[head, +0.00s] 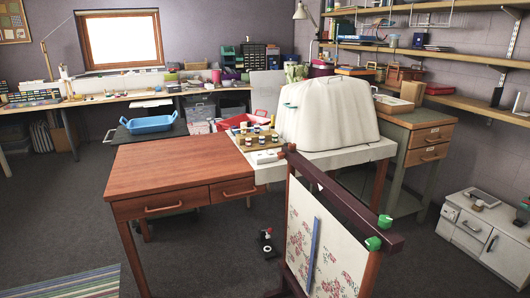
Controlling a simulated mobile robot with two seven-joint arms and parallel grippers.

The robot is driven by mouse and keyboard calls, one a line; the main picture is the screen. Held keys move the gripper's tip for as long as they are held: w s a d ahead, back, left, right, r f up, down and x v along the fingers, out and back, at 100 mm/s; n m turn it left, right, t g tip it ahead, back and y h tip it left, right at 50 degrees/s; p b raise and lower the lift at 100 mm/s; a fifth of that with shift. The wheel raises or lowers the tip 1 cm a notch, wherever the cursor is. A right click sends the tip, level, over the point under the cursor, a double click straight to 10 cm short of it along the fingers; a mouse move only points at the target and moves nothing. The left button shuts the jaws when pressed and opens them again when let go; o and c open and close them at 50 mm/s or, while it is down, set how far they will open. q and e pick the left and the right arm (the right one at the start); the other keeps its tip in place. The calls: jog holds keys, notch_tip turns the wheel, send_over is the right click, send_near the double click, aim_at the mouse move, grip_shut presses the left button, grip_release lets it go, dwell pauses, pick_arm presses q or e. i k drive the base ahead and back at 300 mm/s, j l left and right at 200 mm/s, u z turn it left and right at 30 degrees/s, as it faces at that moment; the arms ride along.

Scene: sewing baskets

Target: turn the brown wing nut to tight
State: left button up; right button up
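A dark wooden frame (340,196) stands at the front right, holding a white flowered fabric (325,246). Two green wing nuts (373,243) (385,221) sit at the near end of its top bar. A blue strip (312,254) lies upright against the fabric. Neither of my grippers shows in the head view.
A wooden sewing table (180,165) with two drawers stands left of the frame, a white domed cover (330,112) behind it. A black pedal-like object (267,243) lies on the floor. A low white cabinet (485,232) stands at right. The carpet at front left is clear.

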aim_at(280, 155)
jog(key=i+j, duration=0.6)
jog(key=j, duration=0.25)
jog(key=i+j+z, duration=0.1)
jog(key=i+j, duration=0.5)
jog(key=j, duration=0.25)
